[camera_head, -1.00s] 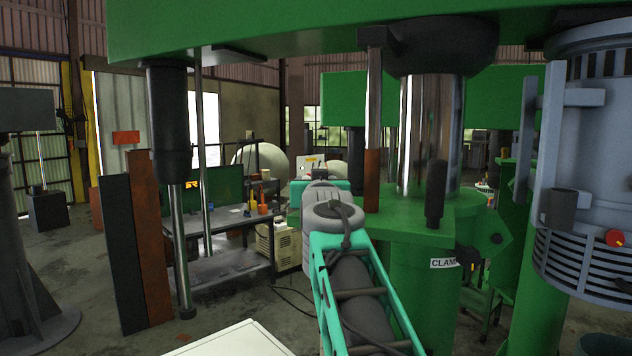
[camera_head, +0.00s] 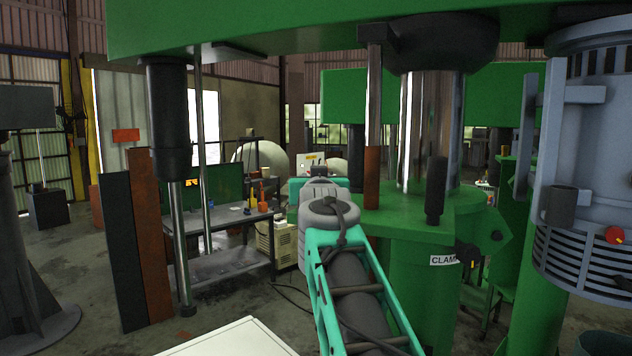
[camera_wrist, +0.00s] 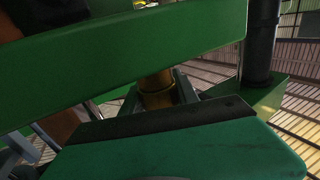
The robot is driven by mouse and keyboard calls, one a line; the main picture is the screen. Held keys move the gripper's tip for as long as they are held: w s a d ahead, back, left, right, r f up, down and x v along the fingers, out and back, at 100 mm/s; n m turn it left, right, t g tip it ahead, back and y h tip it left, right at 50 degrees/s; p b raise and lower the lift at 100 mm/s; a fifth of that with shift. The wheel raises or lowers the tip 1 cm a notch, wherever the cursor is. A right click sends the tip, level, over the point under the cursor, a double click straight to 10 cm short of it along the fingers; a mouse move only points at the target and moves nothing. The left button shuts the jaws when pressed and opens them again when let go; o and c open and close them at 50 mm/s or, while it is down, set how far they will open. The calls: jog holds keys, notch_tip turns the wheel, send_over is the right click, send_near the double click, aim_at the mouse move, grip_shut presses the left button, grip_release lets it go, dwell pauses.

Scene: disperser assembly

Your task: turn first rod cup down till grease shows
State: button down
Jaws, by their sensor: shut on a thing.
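In the wrist view, a brass-yellow cup (camera_wrist: 157,92) shows in the gap between a green beam and a flat green part. My gripper (camera_wrist: 159,98) has its dark fingers on either side of the cup and is shut on it. The cup's lower part is hidden behind the dark edge of the flat green part. No grease can be made out. In the head view, my own arm hides the gripper and the cup.
The green machine (camera_head: 415,222) with its thick chrome column (camera_head: 430,130) stands right of my arm. A grey-blue motor housing (camera_head: 590,170) is at far right. A workbench (camera_head: 225,235) stands at left behind a thin rod. In the wrist view, a dark post (camera_wrist: 261,40) rises at right.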

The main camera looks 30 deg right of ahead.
jog(key=shift+f+m+h, duration=0.1)
jog(key=shift+m+h, duration=0.2)
jog(key=shift+h, duration=0.1)
jog(key=shift+m+g+h+b, duration=0.3)
jog(key=shift+g+h, duration=0.1)
jog(key=shift+g, duration=0.1)
jog(key=m+g+h, duration=0.2)
jog(key=shift+s+d+g+h, duration=0.1)
jog(key=shift+d+g+h, duration=0.1)
jog(key=shift+g+h, duration=0.15)
jog(key=m+g+h, duration=0.1)
jog(key=m+g+h+p, duration=0.1)
jog(key=m+g+h, duration=0.1)
jog(key=g, duration=0.1)
jog(key=shift+s+d+m, duration=0.3)
jog(key=shift+s, duration=0.1)
jog(key=shift+s+d+m+g+h, duration=0.1)
jog(key=shift+s+m+g+h, duration=0.15)
jog(key=shift+m+g, duration=0.45)
jog(key=shift+s+d+m+g+h, duration=0.15)
jog(key=shift+m+g, duration=0.25)
jog(key=shift+g, duration=0.55)
jog(key=shift+a, duration=0.1)
jog(key=c, duration=0.9)
grip_release()
